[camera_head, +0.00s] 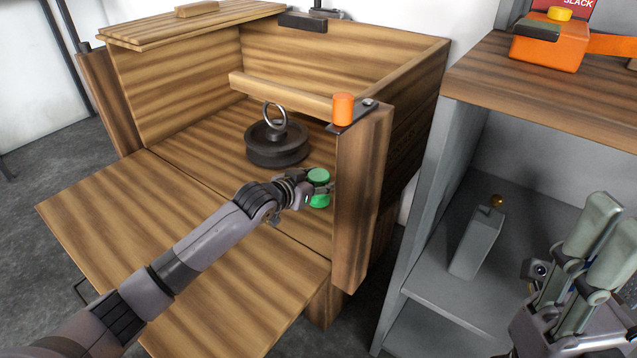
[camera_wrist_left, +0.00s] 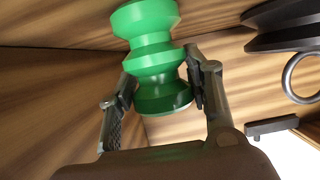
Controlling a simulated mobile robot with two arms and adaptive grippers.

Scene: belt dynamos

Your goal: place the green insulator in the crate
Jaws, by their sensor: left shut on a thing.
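The green insulator (camera_head: 319,199) is a ribbed green piece. My left gripper (camera_head: 314,189) is shut on it, inside the open wooden crate (camera_head: 190,122) near its front right post. In the left wrist view the insulator (camera_wrist_left: 150,45) sits between the two fingers (camera_wrist_left: 163,88), and its ribs show clearly. Whether it touches the crate floor I cannot tell. My right gripper (camera_head: 590,250) is at the right edge of the head view, in front of the grey shelf; its finger gap is unclear.
A dark weight with a ring (camera_head: 277,143) sits on the crate floor behind the insulator. An orange cylinder (camera_head: 343,108) stands on the front right post. The crate's front panel (camera_head: 110,200) lies folded down. A grey shelf (camera_head: 450,285) with a wooden top stands at right.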

